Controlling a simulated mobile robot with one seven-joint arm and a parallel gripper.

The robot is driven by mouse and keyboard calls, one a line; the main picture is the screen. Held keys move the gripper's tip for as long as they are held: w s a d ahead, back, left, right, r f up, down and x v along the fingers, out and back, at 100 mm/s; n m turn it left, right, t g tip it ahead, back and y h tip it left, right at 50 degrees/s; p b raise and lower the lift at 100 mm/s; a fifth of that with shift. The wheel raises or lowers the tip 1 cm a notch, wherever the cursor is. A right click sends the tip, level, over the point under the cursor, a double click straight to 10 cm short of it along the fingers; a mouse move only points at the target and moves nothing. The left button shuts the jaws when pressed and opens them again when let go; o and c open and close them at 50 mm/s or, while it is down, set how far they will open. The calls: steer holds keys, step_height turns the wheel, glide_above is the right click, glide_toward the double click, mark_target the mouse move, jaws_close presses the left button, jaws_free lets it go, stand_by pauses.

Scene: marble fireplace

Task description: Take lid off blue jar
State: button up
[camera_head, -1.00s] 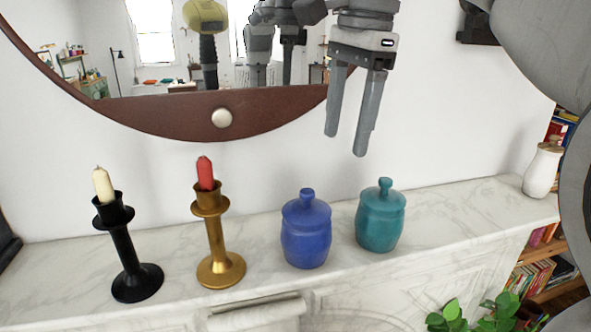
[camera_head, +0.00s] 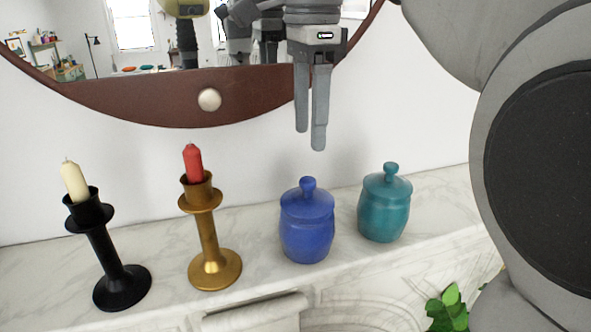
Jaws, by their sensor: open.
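The blue jar (camera_head: 306,236) stands upright on the white marble mantel. Its blue lid (camera_head: 307,202), with a round knob (camera_head: 308,184) on top, sits on it. My gripper (camera_head: 310,142) is above the blue jar, pointing down, with its fingertips a little above the knob in the picture. It is open and empty, and the two fingers show close together from this angle. How far it is from the jar in depth is hard to tell.
A teal lidded jar (camera_head: 385,208) stands just right of the blue jar. A gold candlestick (camera_head: 209,235) with a red candle and a black candlestick (camera_head: 105,255) with a cream candle stand left. A round mirror (camera_head: 150,108) hangs behind. Bare marble (camera_head: 168,248) lies between the candlesticks.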

mark_target(308, 180)
step_height(308, 180, down, 4)
steer(key=shift+r, duration=0.15)
steer(key=f, duration=0.2)
steer(key=s+f+b, duration=0.1)
steer(key=f, duration=0.1)
steer(key=shift+f, duration=0.2)
steer(key=shift+w+f, duration=0.1)
steer(key=shift+f, duration=0.3)
jaws_close()
